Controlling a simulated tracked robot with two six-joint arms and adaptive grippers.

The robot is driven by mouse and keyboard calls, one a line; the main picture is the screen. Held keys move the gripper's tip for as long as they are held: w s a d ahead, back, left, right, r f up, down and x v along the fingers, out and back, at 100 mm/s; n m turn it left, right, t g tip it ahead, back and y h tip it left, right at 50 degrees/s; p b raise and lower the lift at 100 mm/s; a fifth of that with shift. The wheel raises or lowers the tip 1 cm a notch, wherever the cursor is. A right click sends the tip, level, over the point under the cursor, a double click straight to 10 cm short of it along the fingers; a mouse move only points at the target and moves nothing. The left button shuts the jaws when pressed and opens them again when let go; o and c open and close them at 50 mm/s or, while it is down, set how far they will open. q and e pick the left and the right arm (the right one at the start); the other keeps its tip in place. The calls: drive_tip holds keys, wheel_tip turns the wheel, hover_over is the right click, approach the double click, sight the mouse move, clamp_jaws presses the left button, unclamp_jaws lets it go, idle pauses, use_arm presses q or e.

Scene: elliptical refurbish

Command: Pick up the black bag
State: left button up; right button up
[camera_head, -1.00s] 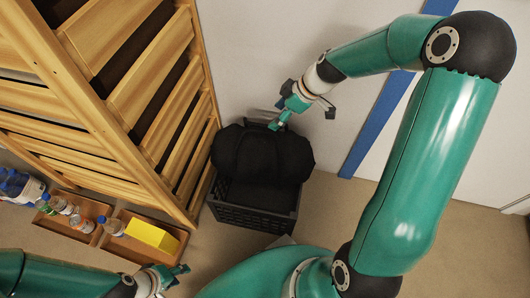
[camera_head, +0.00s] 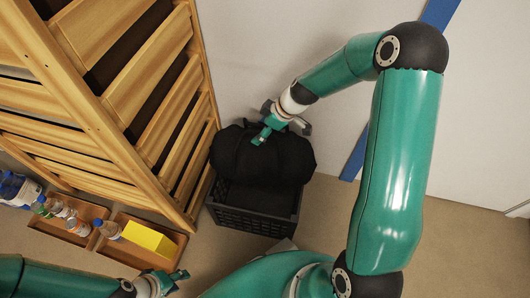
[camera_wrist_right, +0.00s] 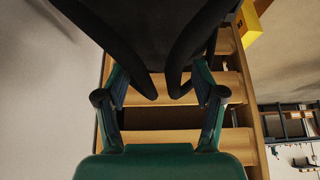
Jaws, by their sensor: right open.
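The black bag (camera_head: 265,158) lies across the top of a dark plastic crate (camera_head: 252,219) beside the wooden rack. My right gripper (camera_head: 262,136) is over the bag's upper side in the head view, its fingers pointing down at it. In the right wrist view, my right gripper (camera_wrist_right: 161,85) has its fingers spread apart. Dark shapes that look like part of the bag (camera_wrist_right: 150,25) come down between and ahead of the fingers; contact cannot be told. My left gripper (camera_head: 180,277) is low at the bottom left, away from the bag; its opening is unclear.
A tall wooden slatted rack (camera_head: 130,100) stands close left of the crate. Wooden trays (camera_head: 125,253) with bottles (camera_head: 108,229) and a yellow box (camera_head: 149,238) are at lower left. A wall with a blue stripe (camera_head: 358,150) is behind. Floor right of the crate is clear.

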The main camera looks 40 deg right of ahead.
drive_tip(key=shift+f+b, duration=0.25)
drive_tip(key=shift+b, duration=0.4)
idle(0.5)
clamp_jaws()
idle(0.5)
drive_tip(key=shift+r, duration=0.1)
